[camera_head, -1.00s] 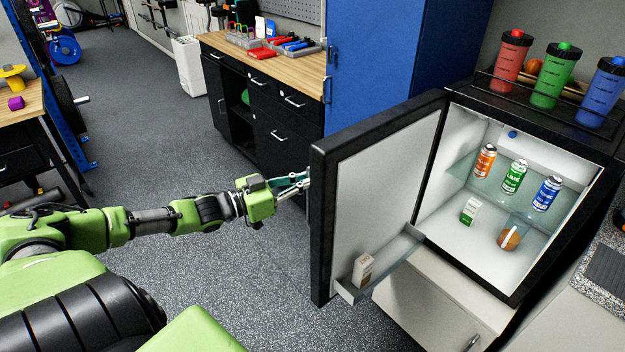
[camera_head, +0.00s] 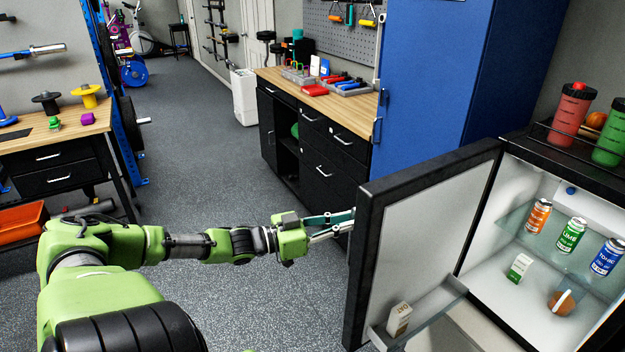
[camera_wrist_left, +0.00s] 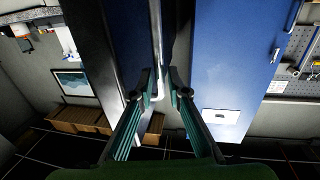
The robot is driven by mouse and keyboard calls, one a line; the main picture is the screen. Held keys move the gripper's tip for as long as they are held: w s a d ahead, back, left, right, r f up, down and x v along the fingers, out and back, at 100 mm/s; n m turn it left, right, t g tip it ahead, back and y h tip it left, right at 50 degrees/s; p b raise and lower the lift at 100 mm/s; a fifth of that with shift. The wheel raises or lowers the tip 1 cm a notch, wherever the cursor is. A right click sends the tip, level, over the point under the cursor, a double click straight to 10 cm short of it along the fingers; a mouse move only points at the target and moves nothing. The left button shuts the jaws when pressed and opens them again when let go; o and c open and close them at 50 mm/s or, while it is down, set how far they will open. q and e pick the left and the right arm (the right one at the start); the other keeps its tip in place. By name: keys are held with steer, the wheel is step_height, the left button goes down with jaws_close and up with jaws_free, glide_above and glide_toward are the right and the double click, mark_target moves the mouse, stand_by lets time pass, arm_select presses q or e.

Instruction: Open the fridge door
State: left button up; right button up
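The small fridge stands at the right in the head view, with its black-framed door (camera_head: 418,225) swung wide open, showing its white inner side and a shelf holding a small carton (camera_head: 399,320). The lit interior (camera_head: 500,270) is in plain view. My left gripper (camera_head: 352,219) is at the door's free edge, its fingertips partly hidden behind it. In the left wrist view, a silver handle bar (camera_wrist_left: 157,45) runs between the fingers of my left gripper (camera_wrist_left: 160,80). The fingers stand apart, with a gap beside the bar. My right gripper is out of view.
Cans, including an orange one (camera_head: 538,216), a carton (camera_head: 519,268) and a round item (camera_head: 561,302) are inside the fridge. Bottles (camera_head: 572,115) stand on top. A blue cabinet (camera_head: 425,90) and wooden-topped drawers (camera_head: 330,135) stand behind the door. Grey floor (camera_head: 215,200) is open at left.

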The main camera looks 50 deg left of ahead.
arm_select(q)
steer(key=v, duration=0.9)
steer(key=shift+s, duration=0.3)
steer(key=shift+a, duration=0.1)
stand_by(0.4)
